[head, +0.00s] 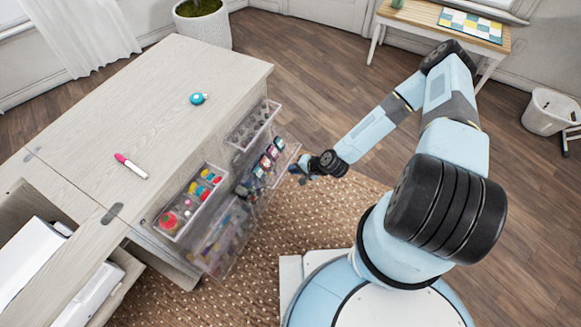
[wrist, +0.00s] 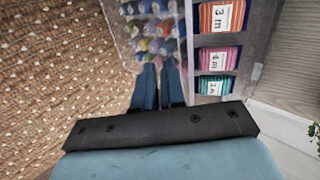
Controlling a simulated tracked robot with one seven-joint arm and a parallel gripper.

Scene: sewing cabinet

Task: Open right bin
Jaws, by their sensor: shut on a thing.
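The right bin is a clear lower bin (head: 290,156) on the cabinet's side, at the right in the head view. Its outer wall stands out from the cabinet, and labelled ribbon packs (head: 268,160) show behind it. In the wrist view the clear bin (wrist: 119,42) holds several coloured spools at the top centre. My gripper (head: 297,171) is at the bin's outer edge. In the wrist view its two narrow blue fingers (wrist: 158,68) are close together at the near edge of the bin, shut on it. The exact contact is hard to see.
The pale cabinet (head: 235,65) has a teal round object (head: 198,99) and a pink marker (head: 131,166) on top. An upper left bin (head: 190,206) and upper right bin (head: 253,124) are beside the right bin. A brown dotted rug (head: 285,225) lies below, with clear floor around.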

